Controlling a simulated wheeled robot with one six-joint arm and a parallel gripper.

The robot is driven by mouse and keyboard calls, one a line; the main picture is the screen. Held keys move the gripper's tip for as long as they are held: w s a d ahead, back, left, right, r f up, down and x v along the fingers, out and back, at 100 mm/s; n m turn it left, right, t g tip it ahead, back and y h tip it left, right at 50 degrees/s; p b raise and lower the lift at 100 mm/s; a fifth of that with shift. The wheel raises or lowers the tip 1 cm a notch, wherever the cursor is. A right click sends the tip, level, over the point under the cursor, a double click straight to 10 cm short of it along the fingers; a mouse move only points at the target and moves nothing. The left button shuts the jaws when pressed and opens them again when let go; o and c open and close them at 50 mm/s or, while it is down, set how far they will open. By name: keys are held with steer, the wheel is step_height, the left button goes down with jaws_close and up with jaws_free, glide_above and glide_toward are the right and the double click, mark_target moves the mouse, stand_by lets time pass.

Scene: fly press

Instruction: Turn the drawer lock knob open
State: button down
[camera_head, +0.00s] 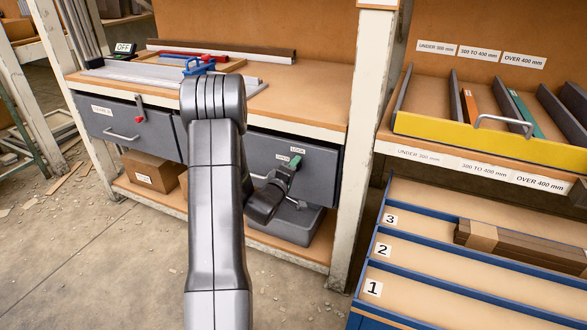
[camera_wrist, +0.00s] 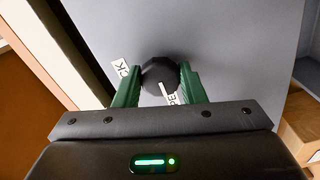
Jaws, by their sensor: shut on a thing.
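The drawer lock knob (camera_wrist: 160,76) is a dark round knob on the grey drawer front (camera_wrist: 225,45) in the wrist view. My gripper (camera_wrist: 159,82) has its green fingers on either side of the knob, shut on it. In the head view my gripper (camera_head: 294,164) is at the right-hand grey drawer (camera_head: 322,172), beside the LOCK label (camera_head: 298,149) and the OPEN label (camera_head: 283,157). The knob is hidden there. Both labels are partly covered in the wrist view, so I cannot tell which way the knob points.
A grey bin (camera_head: 285,228) and a cardboard box (camera_head: 150,172) stand on the lower shelf. A white post (camera_head: 352,170) stands right of the drawer. The floor in front is mostly open.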

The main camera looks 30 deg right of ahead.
steer(key=c, duration=0.9)
jaws_free()
steer(key=p+v, duration=0.1)
steer(key=v, duration=1.2)
steer(key=shift+s+a, duration=0.25)
steer(key=b+x, duration=0.1)
steer(key=x, duration=1.2)
steer(key=shift+w+d, duration=0.25)
